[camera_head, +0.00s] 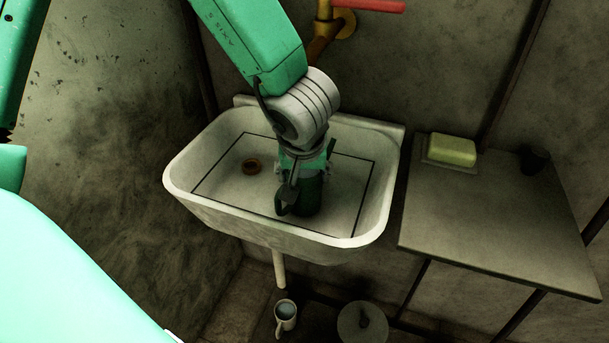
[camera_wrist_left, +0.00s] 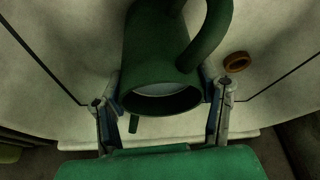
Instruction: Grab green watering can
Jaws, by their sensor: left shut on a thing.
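The dark green watering can (camera_head: 307,196) stands in the white sink, partly hidden by my left gripper. In the left wrist view the can (camera_wrist_left: 150,58) shows its round open mouth towards the camera and a curved handle on the right. My left gripper (camera_head: 300,180) is over the can from above. In the left wrist view my left gripper (camera_wrist_left: 164,108) has one finger on each side of the can's rim and is shut on the can. The can's base is hard to make out. My right gripper is not in view.
The sink (camera_head: 180,181) has a raised rim all round and a brown drain ring (camera_head: 252,166). A red-handled tap (camera_head: 375,6) is on the wall above. A side table (camera_head: 490,225) at right holds a yellow-green soap bar (camera_head: 452,150). A mug (camera_head: 285,316) stands on the floor.

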